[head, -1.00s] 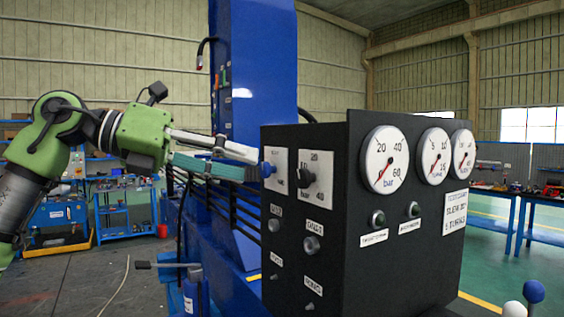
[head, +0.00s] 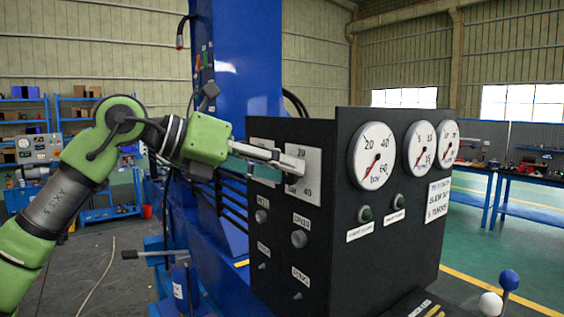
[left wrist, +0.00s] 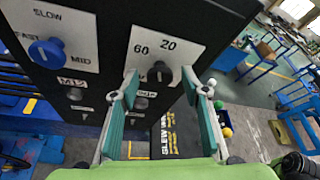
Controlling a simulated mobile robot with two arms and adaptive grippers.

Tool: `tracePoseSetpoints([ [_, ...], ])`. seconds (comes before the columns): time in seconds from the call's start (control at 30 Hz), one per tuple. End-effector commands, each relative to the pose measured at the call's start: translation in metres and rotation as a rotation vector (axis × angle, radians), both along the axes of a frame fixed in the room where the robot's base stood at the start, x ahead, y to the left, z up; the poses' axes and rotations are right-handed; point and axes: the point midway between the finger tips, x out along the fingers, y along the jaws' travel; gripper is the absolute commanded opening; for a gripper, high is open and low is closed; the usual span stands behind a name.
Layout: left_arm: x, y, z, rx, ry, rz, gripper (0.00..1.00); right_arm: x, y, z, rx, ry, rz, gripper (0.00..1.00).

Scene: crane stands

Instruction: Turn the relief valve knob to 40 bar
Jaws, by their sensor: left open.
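The relief valve knob (left wrist: 160,73) is a dark knob on a white plate (left wrist: 140,48) marked 20 and 60 in the left wrist view. In the head view this plate (head: 312,190) shows 20, 40 and bar, and my gripper covers the knob. My left gripper (head: 292,163) is open at the plate. In the left wrist view its two green-padded fingers (left wrist: 160,82) stand on either side of the knob; I cannot tell whether they touch it. The knob's exact setting is unclear. My right gripper is out of view.
A blue SLOW/MID/FAST knob (left wrist: 46,53) sits beside the plate on the black panel (head: 345,270). Small knobs and switches lie below. Three gauges, including a bar gauge (head: 374,155), are on the adjoining face. Blue and white ball-topped levers (head: 508,281) stand at lower right.

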Motion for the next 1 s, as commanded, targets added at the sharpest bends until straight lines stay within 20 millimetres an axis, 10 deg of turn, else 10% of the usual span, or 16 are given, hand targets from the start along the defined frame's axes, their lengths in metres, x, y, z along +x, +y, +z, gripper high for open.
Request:
tracePoseSetpoints([
  [0.4,0.0045,-0.0082,-0.0042,0.0,-0.001,0.001,0.42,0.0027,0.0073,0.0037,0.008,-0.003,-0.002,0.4],
  [0.57,0.0045,-0.008,-0.004,0.0,-0.001,0.001,0.04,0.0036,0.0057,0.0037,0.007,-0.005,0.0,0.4],
  [1.0,0.0051,-0.0074,-0.0043,-0.036,0.049,0.001,0.04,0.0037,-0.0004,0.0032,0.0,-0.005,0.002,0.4],
])
